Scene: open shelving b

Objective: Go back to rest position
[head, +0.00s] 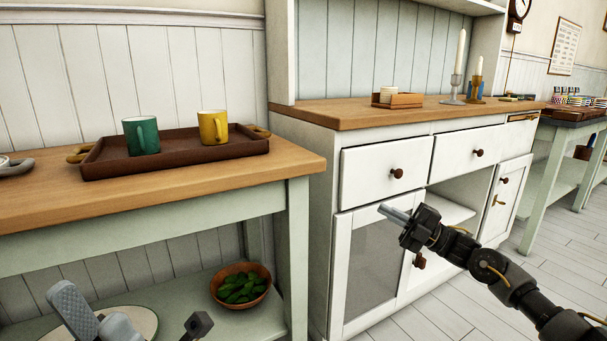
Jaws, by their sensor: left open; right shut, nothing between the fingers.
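My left gripper (132,322) is at the bottom left, in front of the lower shelf of the side table. Its two fingers are spread apart with nothing seen between them. My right gripper (395,215) reaches in from the lower right, in front of the white cabinet's doors. Its fingers are together and empty, pointing left. A green mug (141,136) and a yellow mug (213,127) stand upright on a dark brown tray (180,165) on the side table's wooden top. Neither gripper touches them.
The white cabinet (384,178) has drawers and doors with round knobs. Its top holds a small wooden tray (398,101) and candlesticks (455,85). A bowl of green leaves (240,285) and a plate (140,317) are on the table's lower shelf. Plank floor (521,265) shows at right.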

